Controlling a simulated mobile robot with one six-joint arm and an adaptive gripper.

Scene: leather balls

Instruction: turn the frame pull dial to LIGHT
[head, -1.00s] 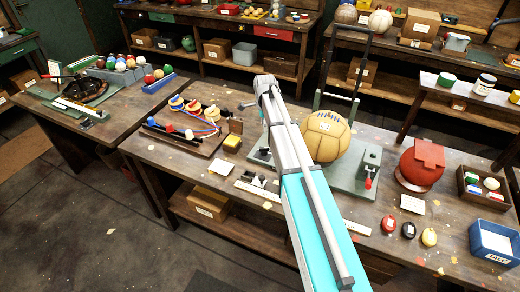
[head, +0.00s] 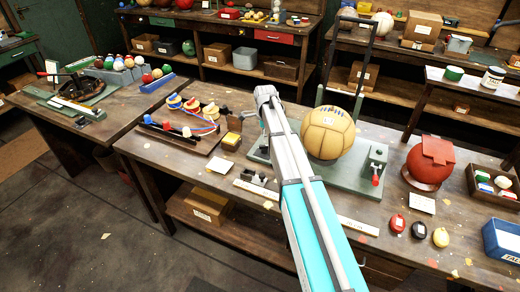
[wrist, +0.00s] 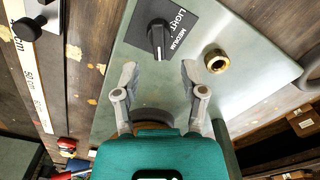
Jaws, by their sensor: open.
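The frame pull dial (wrist: 158,37) is a black knob on a dark label plate, seen in the wrist view. The plate sits on a pale green base (wrist: 226,50). My gripper (wrist: 159,72) is open and empty, its two fingers spread just below the dial, apart from it. In the head view, the green base (head: 345,177) carries a tan ball (head: 327,133) and a tall dark frame (head: 372,50). My arm hides the dial and gripper there.
A brass fitting (wrist: 216,61) stands right of the dial in the wrist view. A white scale strip (wrist: 30,80) and a black knob (wrist: 27,28) lie left. In the head view, a red ball (head: 430,162) and a red-tipped clamp (head: 376,168) are right of the tan ball.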

